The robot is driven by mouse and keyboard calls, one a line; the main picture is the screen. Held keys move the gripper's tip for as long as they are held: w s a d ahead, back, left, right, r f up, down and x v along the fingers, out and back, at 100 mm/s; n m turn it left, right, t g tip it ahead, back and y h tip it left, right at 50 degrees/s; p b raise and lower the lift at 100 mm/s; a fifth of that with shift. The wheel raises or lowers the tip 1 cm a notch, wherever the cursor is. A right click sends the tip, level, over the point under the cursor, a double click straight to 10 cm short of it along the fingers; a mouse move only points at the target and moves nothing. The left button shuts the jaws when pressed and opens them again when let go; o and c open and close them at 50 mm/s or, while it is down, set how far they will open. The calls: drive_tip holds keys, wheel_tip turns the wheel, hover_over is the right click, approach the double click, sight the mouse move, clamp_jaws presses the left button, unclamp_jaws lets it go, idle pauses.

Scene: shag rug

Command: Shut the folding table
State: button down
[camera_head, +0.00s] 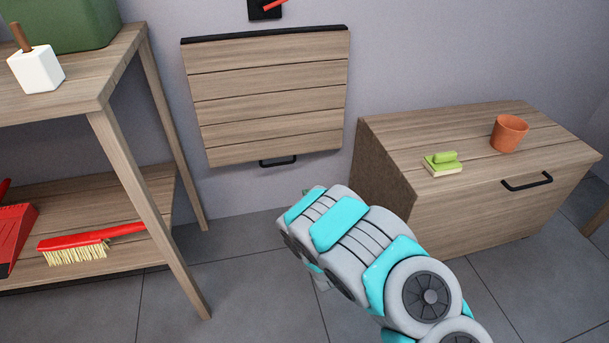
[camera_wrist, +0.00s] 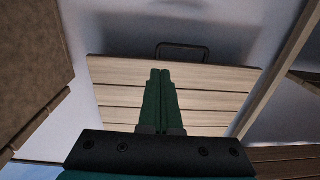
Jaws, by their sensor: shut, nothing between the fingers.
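The folding table (camera_head: 265,95) is a slatted wooden panel on the grey wall, with a black strip along its top edge. It hangs down along the wall; whether a small gap remains behind it I cannot tell. Its black handle (camera_head: 278,161) is at the lower edge. In the wrist view the panel (camera_wrist: 115,95) appears upside down, with the handle (camera_wrist: 183,50) at the top. My gripper (camera_wrist: 160,72) is shut and empty, its fingers in front of the panel and pointing towards the handle edge. In the head view my arm hides the gripper.
A wooden shelf (camera_head: 120,85) stands at left, holding a green box (camera_head: 70,22), a white block (camera_head: 36,69) and a red brush (camera_head: 90,242). A wooden cabinet (camera_head: 450,210) at right carries a green scrubber (camera_head: 443,163) and an orange pot (camera_head: 509,133). Tiled floor lies clear between them.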

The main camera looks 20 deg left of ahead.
drive_tip(key=b+x, duration=0.2)
drive_tip(key=x, duration=1.2)
idle(0.4)
